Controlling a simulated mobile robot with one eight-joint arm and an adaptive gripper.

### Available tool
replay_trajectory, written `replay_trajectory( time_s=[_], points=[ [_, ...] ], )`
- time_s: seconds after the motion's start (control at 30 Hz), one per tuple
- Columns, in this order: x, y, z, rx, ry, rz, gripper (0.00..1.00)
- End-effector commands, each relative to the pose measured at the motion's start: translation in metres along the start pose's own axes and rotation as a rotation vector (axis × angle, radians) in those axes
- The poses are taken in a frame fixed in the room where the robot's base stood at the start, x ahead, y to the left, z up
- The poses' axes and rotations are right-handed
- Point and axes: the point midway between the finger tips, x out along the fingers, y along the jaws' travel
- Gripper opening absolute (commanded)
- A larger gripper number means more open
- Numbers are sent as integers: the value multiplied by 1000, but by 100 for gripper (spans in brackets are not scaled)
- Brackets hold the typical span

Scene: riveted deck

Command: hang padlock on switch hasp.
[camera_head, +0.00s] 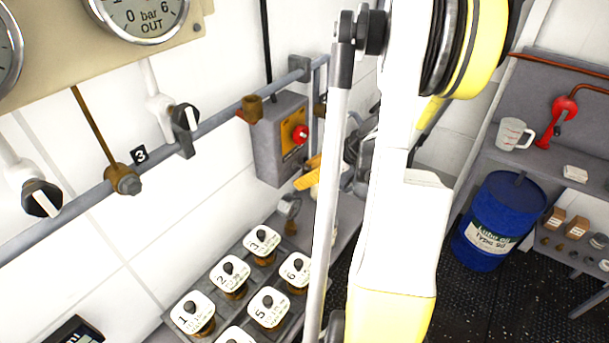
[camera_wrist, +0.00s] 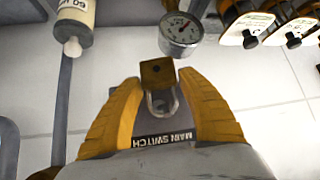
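The padlock (camera_wrist: 158,73) is a small brass block with a bright steel shackle (camera_wrist: 161,103). In the wrist view it sits between the tips of my gripper's two yellow fingers (camera_wrist: 160,82), which look closed on its sides. In the head view my gripper (camera_head: 303,179) is just below and right of the switch box (camera_head: 279,140), partly behind my arm; I cannot make out the padlock there. The grey box has a red knob (camera_head: 300,134) on a yellow plate. A dark "MAIN SWITCH" label (camera_wrist: 163,138) shows behind the shackle. I cannot make out the hasp clearly.
A pressure gauge (camera_head: 288,206) and several numbered tags (camera_head: 230,272) stand on the bench below. A grey pipe (camera_head: 220,122) with valves runs along the wall. A bottle (camera_wrist: 75,22) shows in the wrist view. A blue drum (camera_head: 499,220) stands at the right.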

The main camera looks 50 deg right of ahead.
Motion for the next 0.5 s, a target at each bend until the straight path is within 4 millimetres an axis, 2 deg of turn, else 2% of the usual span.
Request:
replay_trajectory(
  time_s=[0.37, 0.5],
  points=[
    [-2, 0, 0, 0, 0, 0, 62],
    [-17, 0, 0, 3, 0, 3, 62]
  ],
)
